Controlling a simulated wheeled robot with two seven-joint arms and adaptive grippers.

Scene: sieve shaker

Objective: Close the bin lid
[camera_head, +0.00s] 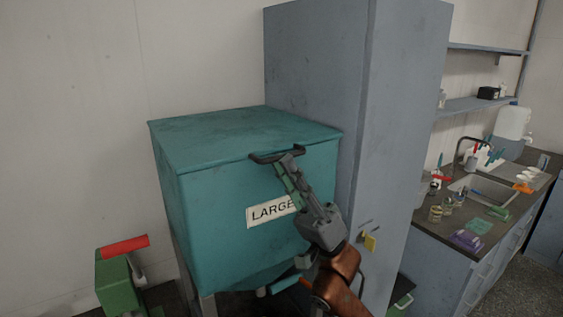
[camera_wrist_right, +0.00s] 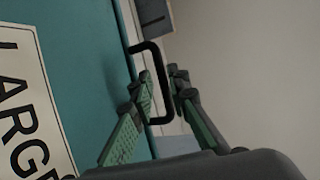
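The teal bin (camera_head: 225,215) stands against the grey cabinet and bears a white "LARGE" label (camera_head: 262,213). Its teal lid (camera_head: 240,135) lies flat over the top, and I see no clear gap along its front edge. A black handle (camera_head: 263,158) juts from the lid's front edge; it also shows in the right wrist view (camera_wrist_right: 161,85). My right gripper (camera_head: 286,163) is at this handle, with a finger on either side of its bar in the right wrist view (camera_wrist_right: 160,80). Whether the fingers press on the bar is unclear. My left gripper is out of view.
A tall grey cabinet (camera_head: 350,80) stands close on the right of the bin. A green object with a red handle (camera_head: 125,247) is at the lower left. A counter (camera_head: 480,225) with a sink and several small items is at the right.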

